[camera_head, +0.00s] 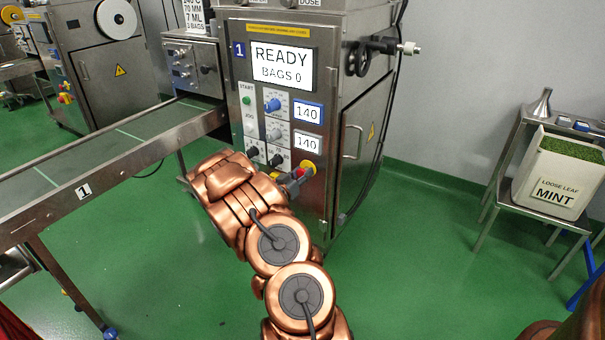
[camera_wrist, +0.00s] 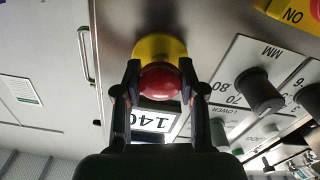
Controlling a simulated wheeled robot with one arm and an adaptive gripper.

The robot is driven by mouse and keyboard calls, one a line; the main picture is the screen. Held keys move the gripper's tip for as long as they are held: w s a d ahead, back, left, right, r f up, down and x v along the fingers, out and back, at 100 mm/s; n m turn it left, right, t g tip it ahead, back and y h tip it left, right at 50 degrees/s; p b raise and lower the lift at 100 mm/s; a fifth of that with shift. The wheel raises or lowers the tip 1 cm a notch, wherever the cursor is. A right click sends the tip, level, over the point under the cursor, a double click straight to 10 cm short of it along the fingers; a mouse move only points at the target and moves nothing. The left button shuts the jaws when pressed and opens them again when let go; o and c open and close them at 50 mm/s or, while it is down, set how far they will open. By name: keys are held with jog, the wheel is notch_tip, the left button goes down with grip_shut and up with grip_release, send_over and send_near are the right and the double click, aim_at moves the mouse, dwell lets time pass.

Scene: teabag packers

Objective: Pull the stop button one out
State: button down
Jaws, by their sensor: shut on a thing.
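The stop button (camera_wrist: 160,80) is a red mushroom head on a yellow collar (camera_wrist: 158,47) on the steel front of machine 1. In the wrist view the two dark fingers of my gripper (camera_wrist: 160,88) stand at either side of the red head and are shut on it. In the head view my gripper (camera_head: 292,183) is at the lower right of the control panel, and a little red and yellow of the button (camera_head: 307,168) shows beside it. Most of the button is hidden there. Whether the button is pressed in or out I cannot tell.
Machine 1's screen (camera_head: 280,66) reads READY, BAGS 0. Black and blue knobs and 140 displays (camera_head: 307,112) sit close by the button. A conveyor (camera_head: 100,150) runs left of my arm. A mint bin (camera_head: 555,172) stands far right. Green floor between is clear.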

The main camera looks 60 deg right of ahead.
jog(key=c, duration=0.6)
grip_release()
jog(key=shift+c, duration=0.2)
jog(key=shift+a, duration=0.2)
jog(key=a, duration=1.1)
jog(key=shift+s+a, duration=0.25)
jog(key=shift+a, duration=0.1)
